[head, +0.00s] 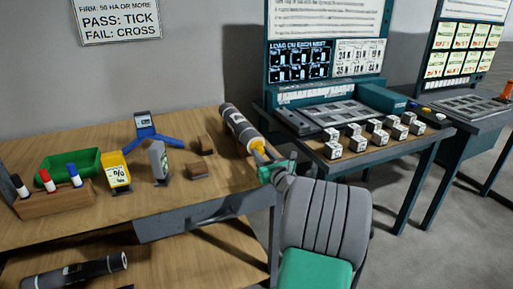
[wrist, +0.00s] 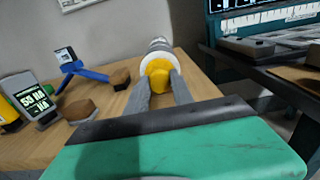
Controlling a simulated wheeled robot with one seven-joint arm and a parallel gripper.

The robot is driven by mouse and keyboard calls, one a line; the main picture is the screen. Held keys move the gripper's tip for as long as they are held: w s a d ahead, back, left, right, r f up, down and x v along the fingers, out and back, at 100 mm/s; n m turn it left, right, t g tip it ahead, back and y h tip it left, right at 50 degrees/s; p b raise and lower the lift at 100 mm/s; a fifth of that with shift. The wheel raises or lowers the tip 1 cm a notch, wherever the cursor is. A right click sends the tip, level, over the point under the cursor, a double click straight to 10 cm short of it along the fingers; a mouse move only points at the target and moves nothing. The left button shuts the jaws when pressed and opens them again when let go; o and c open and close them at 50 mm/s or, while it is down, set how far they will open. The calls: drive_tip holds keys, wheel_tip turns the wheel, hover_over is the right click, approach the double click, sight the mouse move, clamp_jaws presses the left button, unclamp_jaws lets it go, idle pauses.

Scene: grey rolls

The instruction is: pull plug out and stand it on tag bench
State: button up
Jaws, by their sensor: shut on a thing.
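A yellow plug (head: 257,146) is at the near end of a long grey roll (head: 240,127) lying on the wooden bench (head: 95,218). In the wrist view the yellow plug (wrist: 159,80) is against the roll's pale end; how deep it sits is hidden. My gripper (head: 262,155) reaches in from the front right, its green body just off the bench's right edge. In the wrist view its two grey fingers (wrist: 162,92) are shut on the plug, one on each side. No bench in view is clearly labelled as the tag bench.
Brown wooden blocks (head: 197,171), a grey gauge (head: 158,160), a blue stand (head: 152,136), a yellow box (head: 116,172), a green bin (head: 70,168) and a marker rack (head: 55,200) occupy the bench. Another dark bench (head: 315,152) on the right carries several white-topped cubes (head: 356,142); a gap separates them.

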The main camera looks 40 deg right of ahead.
idle(0.3)
drive_tip(key=p+v, duration=0.1)
drive_tip(key=v, duration=0.5)
drive_tip(key=shift+p, duration=0.3)
idle(0.4)
drive_tip(key=shift+r, duration=0.1)
